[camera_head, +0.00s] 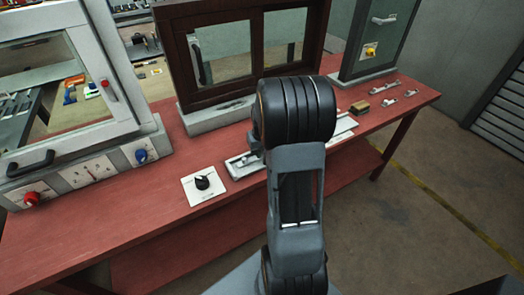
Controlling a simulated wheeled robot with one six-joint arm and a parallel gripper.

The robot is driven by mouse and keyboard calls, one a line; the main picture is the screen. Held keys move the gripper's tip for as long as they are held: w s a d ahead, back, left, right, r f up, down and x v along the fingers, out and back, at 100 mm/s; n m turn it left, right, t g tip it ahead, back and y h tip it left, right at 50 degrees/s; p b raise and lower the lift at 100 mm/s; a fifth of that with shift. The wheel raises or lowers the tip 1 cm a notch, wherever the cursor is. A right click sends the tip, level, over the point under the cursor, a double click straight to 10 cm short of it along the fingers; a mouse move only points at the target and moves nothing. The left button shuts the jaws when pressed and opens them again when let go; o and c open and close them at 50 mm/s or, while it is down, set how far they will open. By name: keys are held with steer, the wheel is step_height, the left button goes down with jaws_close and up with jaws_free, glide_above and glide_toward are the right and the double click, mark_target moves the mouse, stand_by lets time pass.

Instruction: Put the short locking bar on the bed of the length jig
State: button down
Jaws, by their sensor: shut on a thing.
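A small grey metal fixture with a pale base, which looks like the length jig (240,166), sits on the red bench just left of my arm. My arm hides its right part. Only a grey edge of my gripper (257,141) shows beside the black wrist joint, over the jig's right end. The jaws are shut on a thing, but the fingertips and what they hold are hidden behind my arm. I cannot tell whether the held thing is the short locking bar, or whether it touches the jig's bed.
A white plate with a black knob (203,185) lies left of the jig. Small metal pieces (388,102) and a brown block (360,107) lie at the bench's right end. A dark-framed window (180,62), a white-framed cabinet (110,78) and a green panel (360,48) stand behind.

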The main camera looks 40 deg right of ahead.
steer(key=c, duration=1.3)
jaws_free()
steer(key=shift+f, duration=0.15)
steer(key=shift+c, duration=0.2)
step_height(320, 180, up, 11)
steer(key=s, duration=0.1)
steer(key=s+a+n, duration=0.1)
steer(key=s+a, duration=0.2)
steer(key=a, duration=0.4)
steer(key=s+a+r+n+t, duration=0.1)
steer(key=s+a, duration=0.3)
steer(key=a, duration=0.3)
steer(key=s+a+n+t, duration=0.1)
steer(key=s+a+n, duration=0.1)
steer(key=s+a, duration=0.2)
steer(key=a, duration=0.3)
steer(key=shift+s+r, duration=0.2)
steer(key=shift+r, duration=0.15)
steer(key=shift+d, duration=0.1)
